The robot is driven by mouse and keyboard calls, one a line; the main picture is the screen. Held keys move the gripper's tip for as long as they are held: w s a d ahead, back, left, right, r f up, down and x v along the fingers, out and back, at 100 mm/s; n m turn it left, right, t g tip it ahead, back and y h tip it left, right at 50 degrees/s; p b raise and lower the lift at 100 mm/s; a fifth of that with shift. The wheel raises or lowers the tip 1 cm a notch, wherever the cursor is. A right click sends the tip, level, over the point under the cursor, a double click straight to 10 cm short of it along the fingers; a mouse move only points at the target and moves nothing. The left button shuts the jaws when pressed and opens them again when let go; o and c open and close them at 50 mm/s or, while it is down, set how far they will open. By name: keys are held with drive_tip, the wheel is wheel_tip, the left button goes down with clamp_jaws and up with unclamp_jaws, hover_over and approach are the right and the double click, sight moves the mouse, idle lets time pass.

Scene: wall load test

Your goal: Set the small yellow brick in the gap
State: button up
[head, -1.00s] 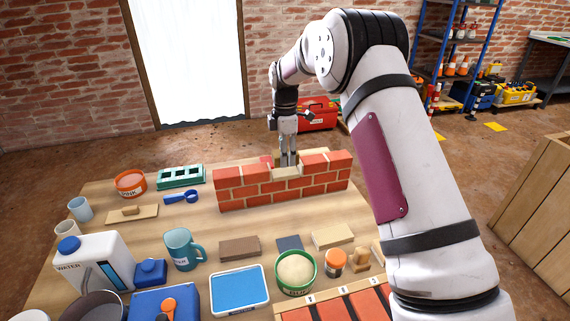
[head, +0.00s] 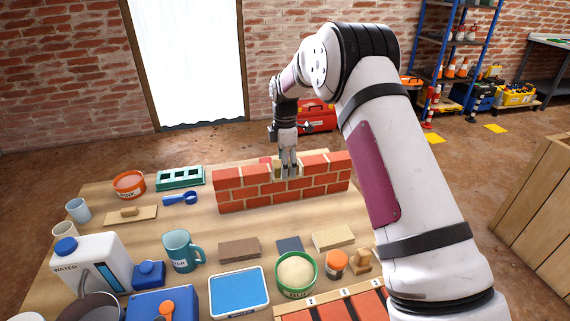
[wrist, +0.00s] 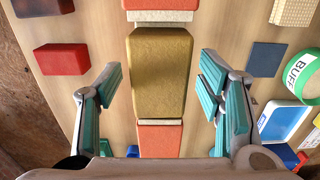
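In the wrist view the yellow brick (wrist: 160,72) lies in line with the wall, between two red wall bricks, with a pale strip at each end. It appears to sit in the gap, level with its neighbours. In the head view the yellow brick (head: 277,167) shows partly behind my fingers, at the gap in the red brick wall (head: 240,191). My gripper (wrist: 160,98) is open, its teal-padded fingers spread on both sides of the brick with space between. In the head view my gripper (head: 289,169) reaches down at the gap.
A red block (wrist: 60,59) lies beside the wall in the wrist view. In front of the wall are a brown block (head: 239,248), a dark slab (head: 289,243), a pale block (head: 333,238) and a green tub (head: 296,272). A teal mug (head: 181,250) stands front left.

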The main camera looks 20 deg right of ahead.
drive_tip(key=shift+r, duration=0.1)
wheel_tip(320, 180, up, 11)
drive_tip(key=p, duration=0.2)
drive_tip(key=s+r+m, duration=0.4)
drive_tip(key=s+r, duration=0.6)
drive_tip(key=r, duration=0.1)
drive_tip(key=s+r+m, duration=0.2)
drive_tip(key=s+r, duration=0.1)
drive_tip(key=s, duration=0.5)
drive_tip(key=s+r+m, duration=0.3)
drive_tip(key=s+r, duration=0.1)
drive_tip(key=s, duration=0.3)
drive_tip(key=s+f+m, duration=0.3)
drive_tip(key=s+m, duration=0.1)
drive_tip(key=s, duration=1)
drive_tip(key=s+f+m+t, duration=0.1)
drive_tip(key=s+f+m, duration=0.3)
drive_tip(key=s, duration=1)
drive_tip(key=shift+d+m, duration=0.25)
drive_tip(key=shift+m, duration=0.35)
